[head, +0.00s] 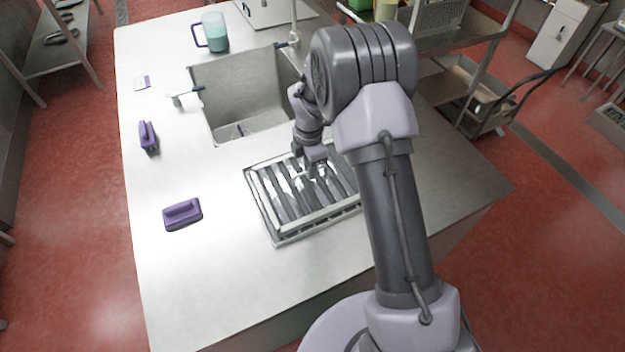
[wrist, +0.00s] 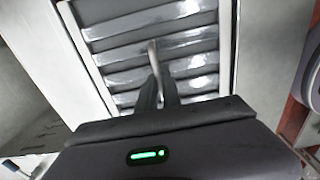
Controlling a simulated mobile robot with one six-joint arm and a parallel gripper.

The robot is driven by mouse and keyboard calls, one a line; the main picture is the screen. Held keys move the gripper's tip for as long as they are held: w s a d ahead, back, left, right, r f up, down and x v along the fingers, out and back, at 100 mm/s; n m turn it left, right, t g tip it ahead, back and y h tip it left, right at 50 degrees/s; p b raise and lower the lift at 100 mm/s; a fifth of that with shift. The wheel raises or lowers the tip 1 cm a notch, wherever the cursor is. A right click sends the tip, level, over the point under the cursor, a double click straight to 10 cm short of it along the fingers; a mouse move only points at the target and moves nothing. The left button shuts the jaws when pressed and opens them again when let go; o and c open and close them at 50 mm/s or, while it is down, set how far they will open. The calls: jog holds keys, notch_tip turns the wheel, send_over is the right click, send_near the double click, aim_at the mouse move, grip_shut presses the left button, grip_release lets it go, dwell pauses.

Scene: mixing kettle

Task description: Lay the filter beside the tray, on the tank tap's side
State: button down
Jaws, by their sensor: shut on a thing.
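The filter (head: 268,191) is a metal panel with slanted slats and a pale frame. It lies in or on a shallow metal tray (head: 278,241) on the steel counter; I cannot tell whether it is lifted slightly. My gripper (head: 311,170) is over the filter's middle, partly hidden by my arm. In the wrist view my gripper (wrist: 157,93) is shut on the filter's thin upright handle (wrist: 153,53), with the filter's slats (wrist: 150,32) behind it.
A sink (head: 235,88) is set behind the tray. A purple scrubber (head: 182,214) lies left of the tray and another purple one (head: 147,136) farther back. A jug (head: 214,32) of bluish liquid stands behind the sink. Counter between tray and scrubbers is bare.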

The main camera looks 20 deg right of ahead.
jog(key=shift+r+p, duration=2.2)
jog(key=shift+r, duration=0.5)
